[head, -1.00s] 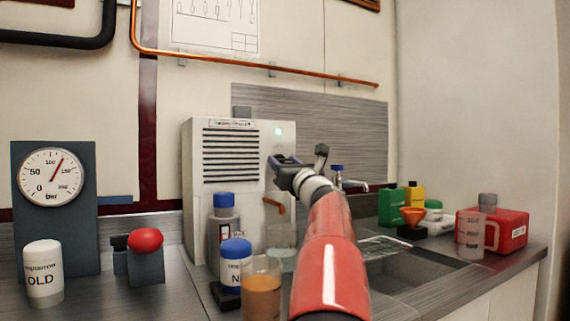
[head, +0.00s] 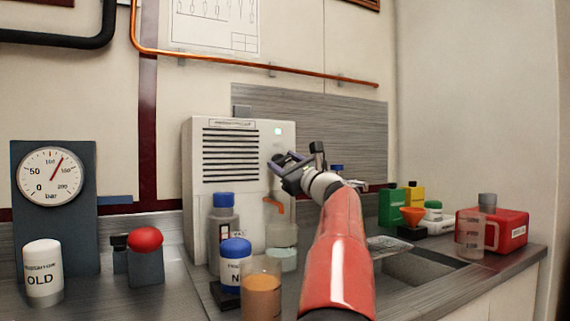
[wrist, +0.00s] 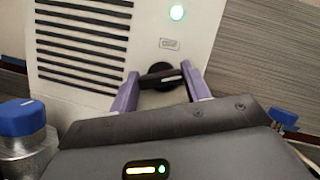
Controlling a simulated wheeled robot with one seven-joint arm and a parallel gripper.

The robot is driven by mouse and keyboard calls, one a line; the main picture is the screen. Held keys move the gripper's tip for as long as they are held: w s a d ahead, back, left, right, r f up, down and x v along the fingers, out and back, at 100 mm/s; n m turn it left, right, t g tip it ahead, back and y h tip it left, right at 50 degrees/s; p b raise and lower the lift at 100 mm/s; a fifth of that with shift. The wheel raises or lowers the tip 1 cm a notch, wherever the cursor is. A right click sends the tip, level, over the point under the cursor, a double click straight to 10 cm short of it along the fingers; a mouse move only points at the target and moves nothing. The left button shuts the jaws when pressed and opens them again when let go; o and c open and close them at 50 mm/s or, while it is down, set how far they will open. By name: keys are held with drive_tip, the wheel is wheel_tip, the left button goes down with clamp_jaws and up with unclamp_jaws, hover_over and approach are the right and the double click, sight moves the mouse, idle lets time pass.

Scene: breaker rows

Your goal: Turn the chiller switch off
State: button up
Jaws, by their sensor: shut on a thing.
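The chiller (head: 200,165) is a pale box with dark vent slots and a lit green lamp (head: 278,131) at its upper right. Its switch is a black rotary knob (wrist: 161,76) with a pale line, below the lamp and a small label in the wrist view. The line lies near level, tilted a little up to the right. My gripper (wrist: 160,80) is shut on the knob, with one purple finger at each side. In the head view my gripper (head: 281,162) is at the chiller's right front and hides most of the knob.
A blue-capped bottle (head: 223,225), a blue-capped jar (head: 236,265) and a cup of brown liquid (head: 261,290) stand in front of the chiller. A sink (head: 420,268) lies to the right. A red canister (head: 510,230) stands beyond it.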

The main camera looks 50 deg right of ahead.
drive_tip(key=n+y, duration=0.1)
drive_tip(key=n, duration=0.1)
drive_tip(key=n+y+p, duration=0.1)
drive_tip(key=n, duration=0.2)
drive_tip(key=shift+r+g, duration=0.15)
drive_tip(key=shift+g, duration=0.15)
drive_tip(key=n+g+y+p, duration=0.1)
drive_tip(key=n+y+p, duration=0.1)
drive_tip(key=n, duration=0.2)
drive_tip(key=shift+d, duration=0.1)
drive_tip(key=n+g, duration=0.1)
drive_tip(key=n, duration=0.2)
drive_tip(key=n+g+p, duration=0.1)
drive_tip(key=n, duration=0.2)
drive_tip(key=shift+y+p, duration=0.3)
drive_tip(key=o, duration=1)
drive_tip(key=shift+c, duration=0.2)
drive_tip(key=s+b, duration=0.1)
drive_tip(key=s, duration=0.6)
drive_tip(key=shift+s+d, duration=0.3)
drive_tip(key=shift+s, duration=0.1)
